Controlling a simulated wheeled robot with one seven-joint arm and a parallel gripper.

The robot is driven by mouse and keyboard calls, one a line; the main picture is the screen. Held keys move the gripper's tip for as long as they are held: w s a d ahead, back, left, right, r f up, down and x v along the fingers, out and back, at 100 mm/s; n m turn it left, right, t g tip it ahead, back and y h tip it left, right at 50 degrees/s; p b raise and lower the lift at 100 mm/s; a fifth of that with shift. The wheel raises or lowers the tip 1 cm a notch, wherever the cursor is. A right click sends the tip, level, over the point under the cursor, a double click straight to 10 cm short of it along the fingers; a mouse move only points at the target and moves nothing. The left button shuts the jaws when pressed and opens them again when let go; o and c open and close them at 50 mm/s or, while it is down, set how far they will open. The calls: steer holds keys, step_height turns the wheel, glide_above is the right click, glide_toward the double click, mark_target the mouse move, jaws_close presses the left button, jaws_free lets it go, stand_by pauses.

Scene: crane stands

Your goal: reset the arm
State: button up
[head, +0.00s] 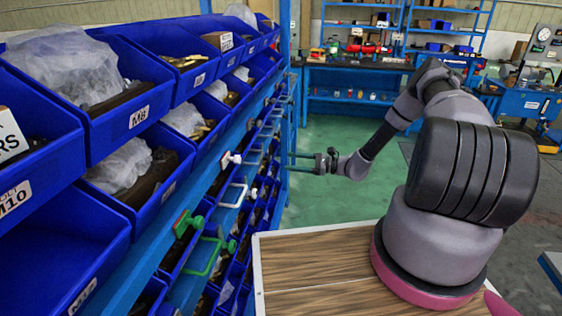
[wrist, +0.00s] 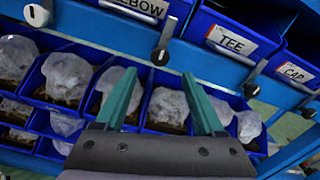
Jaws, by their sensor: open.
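My gripper (head: 303,163) is open and empty in the middle of the head view, beside the right end of the blue bin rack. My arm reaches to it from the right, bent at the elbow. In the wrist view my gripper (wrist: 160,98) shows two teal fingers spread apart, with nothing between them. Behind them are blue bins (wrist: 105,115) with clear plastic bags in them. I cannot tell how far the fingertips are from the bins.
The blue rack (head: 200,185) fills the left, with bins such as the M8 bin (head: 130,120) and green and white handles sticking out. A wooden top (head: 320,265) lies below my arm. A workbench (head: 350,85) stands at the back. Green floor (head: 335,200) between is clear.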

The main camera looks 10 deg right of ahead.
steer(key=shift+v, duration=0.8)
steer(key=s+r+n+g+h, duration=0.2)
steer(key=s+r+n+h, duration=0.15)
steer(key=r, duration=0.65)
steer(key=s+r+n+g+h, duration=0.2)
steer(key=s+r+n+h, duration=0.15)
steer(key=r, duration=0.65)
steer(key=s+r+n+g+h, duration=0.2)
steer(key=s+r+n, duration=0.2)
steer(key=r, duration=0.5)
steer(key=s+d+r+n+t+h, duration=0.1)
steer(key=s+d+r+t+h, duration=0.2)
steer(key=s+r, duration=0.6)
steer(key=s+d+r+n+t+h, duration=0.2)
steer(key=s+d+r+t+h, duration=0.1)
steer(key=s+r, duration=0.6)
steer(key=s+t, duration=0.1)
steer(key=s, duration=0.1)
steer(key=shift+s+d+r+t, duration=0.2)
steer(key=shift+s+d+t, duration=0.1)
steer(key=shift+s, duration=0.1)
